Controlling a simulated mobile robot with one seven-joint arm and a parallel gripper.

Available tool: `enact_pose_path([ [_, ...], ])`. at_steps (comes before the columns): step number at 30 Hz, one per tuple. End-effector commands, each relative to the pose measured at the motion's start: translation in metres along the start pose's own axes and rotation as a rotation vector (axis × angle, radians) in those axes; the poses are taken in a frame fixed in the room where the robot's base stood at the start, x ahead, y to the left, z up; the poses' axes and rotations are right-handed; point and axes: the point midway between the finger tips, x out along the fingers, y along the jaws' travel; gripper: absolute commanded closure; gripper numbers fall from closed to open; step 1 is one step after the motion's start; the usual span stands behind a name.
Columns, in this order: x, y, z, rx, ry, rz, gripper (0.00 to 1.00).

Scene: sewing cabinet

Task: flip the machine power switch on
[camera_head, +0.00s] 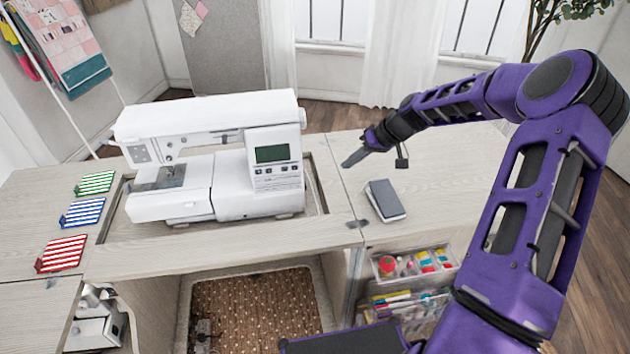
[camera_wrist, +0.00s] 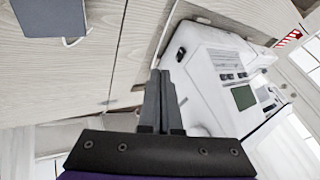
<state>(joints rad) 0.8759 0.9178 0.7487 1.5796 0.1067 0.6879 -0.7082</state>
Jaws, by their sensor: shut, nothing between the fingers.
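The white sewing machine (camera_head: 215,165) sits in the recess of the cabinet top in the head view, with a small screen and buttons on its right front. In the wrist view the machine (camera_wrist: 215,85) is on the right. A small dark oval part (camera_wrist: 181,54) on its end wall looks like the power switch; whether it is on or off cannot be told. In the head view that end faces away. My gripper (camera_head: 348,162) is to the right of the machine, apart from it, fingers shut and empty. The shut fingers also show in the wrist view (camera_wrist: 160,80).
Green (camera_head: 95,183), blue (camera_head: 83,211) and red (camera_head: 62,253) striped pieces lie left of the machine. An open compartment of sewing supplies (camera_head: 415,263) is below. The right leaf is otherwise mostly clear.

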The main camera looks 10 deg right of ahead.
Motion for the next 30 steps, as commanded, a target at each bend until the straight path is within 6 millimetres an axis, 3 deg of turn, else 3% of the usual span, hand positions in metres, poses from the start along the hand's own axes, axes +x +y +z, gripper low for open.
enact_pose_path([
  [8,0.017,0.0,0.001,-0.001,-0.003,-0.001,1.0],
  [21,0.105,-0.002,0.0,-0.002,-0.003,0.001,1.0],
  [30,0.118,-0.033,0.0,-0.001,-0.002,0.002,1.0],
])
